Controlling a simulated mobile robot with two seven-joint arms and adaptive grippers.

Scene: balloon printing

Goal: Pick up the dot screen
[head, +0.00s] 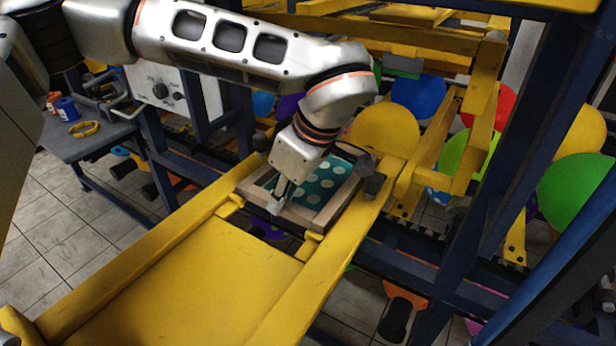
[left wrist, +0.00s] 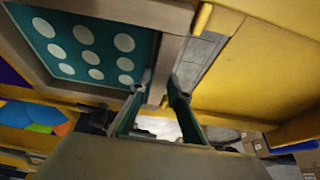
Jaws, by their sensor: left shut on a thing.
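The dot screen (head: 326,178), a teal panel with white dots in a wooden frame, sits between the yellow rails of the printing frame. My left gripper (head: 277,203) comes down over its near-left edge, shut on the wooden frame. In the left wrist view, the frame's bar lies between the two fingers (left wrist: 157,88), and the dotted panel (left wrist: 88,48) shows at upper left. My arm hides part of the screen's far side. My right gripper is not in view.
A flat yellow bed (head: 180,285) with raised rails lies in front of the screen. Dark clamps, such as one on the right (head: 375,184), flank the screen. Blue posts (head: 500,180) and coloured balloons (head: 421,93) stand behind and right. A grey side table (head: 75,140) holds small items.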

